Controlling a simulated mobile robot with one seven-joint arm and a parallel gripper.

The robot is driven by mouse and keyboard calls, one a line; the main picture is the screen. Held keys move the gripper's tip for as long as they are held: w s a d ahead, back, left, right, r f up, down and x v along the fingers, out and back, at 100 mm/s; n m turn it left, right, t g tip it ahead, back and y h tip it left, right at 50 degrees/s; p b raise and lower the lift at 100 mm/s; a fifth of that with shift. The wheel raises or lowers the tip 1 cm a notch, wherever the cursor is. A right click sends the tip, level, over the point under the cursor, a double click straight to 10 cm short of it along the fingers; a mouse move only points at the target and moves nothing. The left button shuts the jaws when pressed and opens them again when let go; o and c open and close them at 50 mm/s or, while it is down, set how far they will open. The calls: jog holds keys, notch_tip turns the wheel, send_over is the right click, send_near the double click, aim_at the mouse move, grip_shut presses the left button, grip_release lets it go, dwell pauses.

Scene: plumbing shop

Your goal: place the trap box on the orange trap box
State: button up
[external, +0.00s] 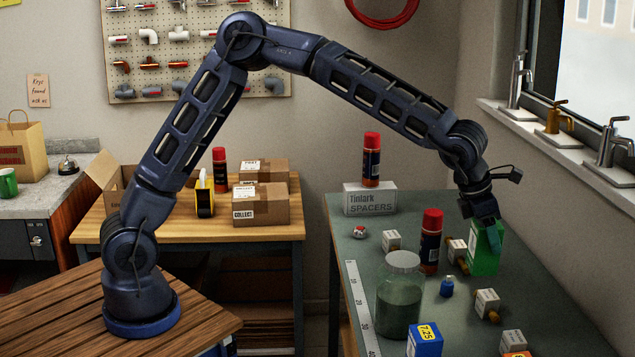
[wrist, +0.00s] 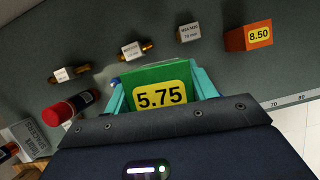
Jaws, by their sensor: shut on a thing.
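A green box (external: 485,255) is between the fingers of my gripper (external: 487,226), at the right side of the grey-green bench. In the wrist view the green box (wrist: 150,74) shows a yellow 5.75 label, and the teal fingers of my gripper (wrist: 160,86) are shut on its two sides. Whether its underside touches the bench cannot be told. The orange trap box (wrist: 248,38), with a yellow 8.50 label, stands on the bench at the upper right of the wrist view, apart from my gripper.
Small white-tagged fittings (external: 487,304) lie along the bench between the green box and the orange one. A red-capped can (external: 431,240), a glass jar (external: 400,300), a small blue item (external: 447,288) and a blue 7.25 box (external: 425,340) stand left of them. The window wall borders the right.

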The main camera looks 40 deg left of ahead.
jog(key=shift+s+d+r, duration=0.1)
jog(key=shift+d+r, duration=0.2)
jog(key=shift+r, duration=0.4)
jog(key=s+d+r+n, duration=0.1)
jog(key=s+d+r, duration=0.4)
jog(key=s+d, duration=0.25)
jog(key=s+d+r, duration=0.6)
jog(key=d, duration=0.3)
jog(key=f, duration=2)
jog(key=shift+s, duration=0.2)
jog(key=shift+a, duration=0.1)
jog(key=o, duration=1.1)
jog(key=shift+f, duration=0.15)
